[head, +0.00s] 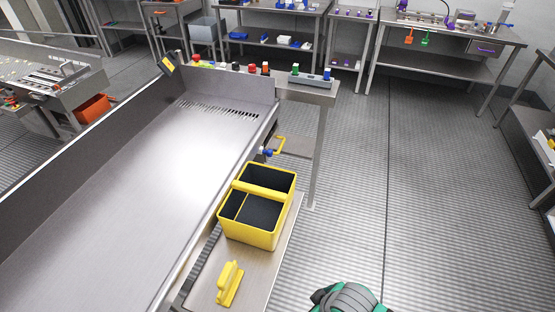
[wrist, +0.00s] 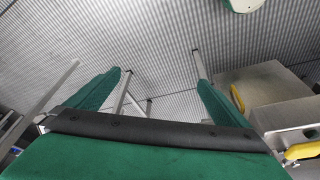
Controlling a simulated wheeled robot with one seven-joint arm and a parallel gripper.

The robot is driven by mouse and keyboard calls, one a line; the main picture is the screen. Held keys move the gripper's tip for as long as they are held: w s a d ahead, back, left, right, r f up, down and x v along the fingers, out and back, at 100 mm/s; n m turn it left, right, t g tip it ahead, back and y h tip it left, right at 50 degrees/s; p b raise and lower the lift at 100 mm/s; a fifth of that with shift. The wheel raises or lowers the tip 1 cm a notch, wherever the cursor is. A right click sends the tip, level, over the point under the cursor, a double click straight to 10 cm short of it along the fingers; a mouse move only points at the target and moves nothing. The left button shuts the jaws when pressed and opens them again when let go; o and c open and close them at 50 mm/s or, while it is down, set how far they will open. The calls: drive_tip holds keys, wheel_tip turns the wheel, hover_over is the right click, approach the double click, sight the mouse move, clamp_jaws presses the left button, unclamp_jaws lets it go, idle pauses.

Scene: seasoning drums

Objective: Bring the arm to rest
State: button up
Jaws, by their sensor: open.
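My gripper (wrist: 158,95) shows in the wrist view as two green fingers standing wide apart. Nothing is between them but the ribbed floor and some metal legs behind. In the head view only a green and grey part of my arm shows at the bottom edge, right of the shelf; the fingertips cannot be made out there.
A metal side shelf (head: 205,290) holds a yellow divided caddy (head: 270,237) and a yellow handled tool (head: 230,284). A large steel trough (head: 130,200) lies to the left. Workbenches (head: 455,37) stand at the back. The floor (head: 420,190) on the right is clear.

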drive_tip(key=s+f+m+t, duration=0.35)
drive_tip(key=s+t, duration=0.25)
drive_tip(key=s, duration=0.7)
drive_tip(key=s+a+r+m+t+h, duration=0.1)
drive_tip(key=a+r+m+t, duration=0.3)
drive_tip(key=a+r, duration=0.6)
drive_tip(key=r+t, duration=0.2)
drive_tip(key=shift+s+a+t+h, duration=0.25)
drive_tip(key=shift+t+h, duration=0.15)
drive_tip(key=shift+s+d+m, duration=0.1)
drive_tip(key=shift+m, duration=0.15)
